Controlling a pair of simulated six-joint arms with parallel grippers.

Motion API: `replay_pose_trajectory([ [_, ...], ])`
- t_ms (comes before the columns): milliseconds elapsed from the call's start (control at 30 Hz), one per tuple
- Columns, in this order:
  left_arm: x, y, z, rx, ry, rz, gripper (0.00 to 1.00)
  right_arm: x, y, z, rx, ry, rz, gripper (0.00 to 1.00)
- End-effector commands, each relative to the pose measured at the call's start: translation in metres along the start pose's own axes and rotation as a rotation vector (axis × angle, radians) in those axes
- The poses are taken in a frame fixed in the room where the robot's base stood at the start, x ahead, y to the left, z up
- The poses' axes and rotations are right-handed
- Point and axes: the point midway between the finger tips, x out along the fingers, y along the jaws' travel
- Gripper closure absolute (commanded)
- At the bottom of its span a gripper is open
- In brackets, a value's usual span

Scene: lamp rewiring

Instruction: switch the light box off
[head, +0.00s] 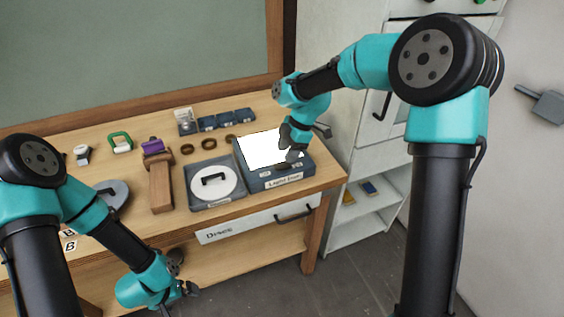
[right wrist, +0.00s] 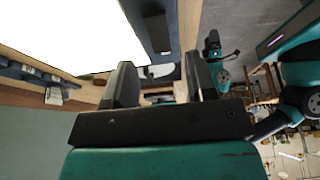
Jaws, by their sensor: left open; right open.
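The light box (head: 270,184) stands at the right end of the wooden bench, a dark blue-grey case with a label on its front. Its top panel (head: 257,148) glows bright white, and the glow also fills the upper left of the right wrist view (right wrist: 60,30). My right gripper (head: 292,150) is open and empty just over the panel's right part, hiding some of it. Its two fingers (right wrist: 160,85) stand apart in the right wrist view. I cannot make out the switch clearly. My left gripper (head: 182,292) is open and empty, low in front of the bench.
A tray with a white handled disc (head: 213,184) stands left of the light box. A drawer (head: 258,219) is below. Shelves stand to the right.

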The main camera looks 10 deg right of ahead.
Motion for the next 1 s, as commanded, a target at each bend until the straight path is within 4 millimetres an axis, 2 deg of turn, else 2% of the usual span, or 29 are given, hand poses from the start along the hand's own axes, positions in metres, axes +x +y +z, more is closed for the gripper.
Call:
replay_pose_trajectory([
  [100, 0.0, 0.0, 0.0, 0.0, 0.0, 0.0, 0.0, 0.021, -0.001, 0.0, 0.0, 0.0, -0.003, 0.49],
  [300, 0.0, 0.0, 0.0, 0.0, 0.0, 0.0, 0.0, 0.043, 0.0, 0.0, 0.0, 0.0, -0.001, 0.49],
  [667, 0.0, 0.0, 0.0, 0.0, 0.0, 0.0, 0.0, 0.048, 0.0, 0.0, 0.0, 0.0, 0.0, 0.49],
  [1000, 0.0, 0.0, 0.0, 0.0, 0.0, 0.0, 0.0, 0.048, 0.0, 0.0, 0.0, 0.0, 0.0, 0.8],
])
